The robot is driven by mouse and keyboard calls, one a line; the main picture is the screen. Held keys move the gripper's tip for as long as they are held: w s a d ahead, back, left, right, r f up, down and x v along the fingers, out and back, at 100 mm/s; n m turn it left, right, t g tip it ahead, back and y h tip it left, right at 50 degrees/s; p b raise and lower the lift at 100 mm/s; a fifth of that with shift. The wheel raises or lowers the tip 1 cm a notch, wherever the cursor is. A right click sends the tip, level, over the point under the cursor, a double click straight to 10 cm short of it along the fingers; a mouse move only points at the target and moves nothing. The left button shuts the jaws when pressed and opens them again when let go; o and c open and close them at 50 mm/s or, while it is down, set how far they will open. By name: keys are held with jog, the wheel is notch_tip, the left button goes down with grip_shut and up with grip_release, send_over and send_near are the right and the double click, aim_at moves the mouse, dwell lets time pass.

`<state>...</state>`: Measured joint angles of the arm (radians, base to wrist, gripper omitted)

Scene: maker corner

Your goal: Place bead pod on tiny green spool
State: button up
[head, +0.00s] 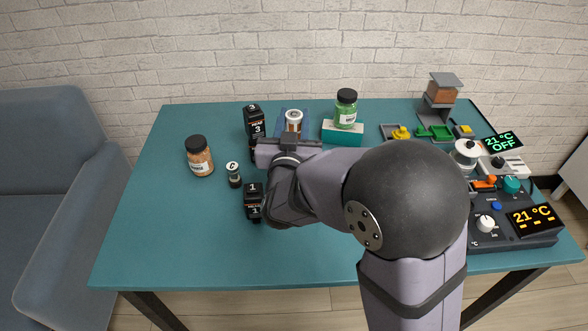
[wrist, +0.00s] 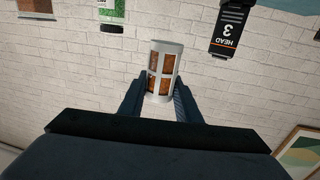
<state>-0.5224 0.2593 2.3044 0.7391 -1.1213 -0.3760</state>
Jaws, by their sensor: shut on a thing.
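My gripper (wrist: 160,100) is shut on a small cylinder with a white frame and orange-brown windows, which I take for the bead pod (wrist: 163,68). It stands out between the two fingertips. In the head view the bead pod (head: 293,120) shows just behind my gripper (head: 289,146), roughly upright over the back of the table. My arm hides what is below it. I cannot make out a tiny green spool for certain. A small green piece (head: 434,132) lies at the back right of the table.
A green jar (head: 346,110) stands on a teal block (head: 342,133) to the right of the pod. A black box marked 3 (head: 254,122) is close on the left. A brown jar (head: 199,157) and a small bottle (head: 234,177) stand further left. The front left of the table is clear.

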jog(key=shift+f+b, duration=0.6)
jog(key=shift+f, duration=4.45)
jog(key=shift+f, duration=0.2)
jog(key=o, duration=1.1)
jog(key=shift+c, duration=0.2)
jog(key=shift+r, duration=0.1)
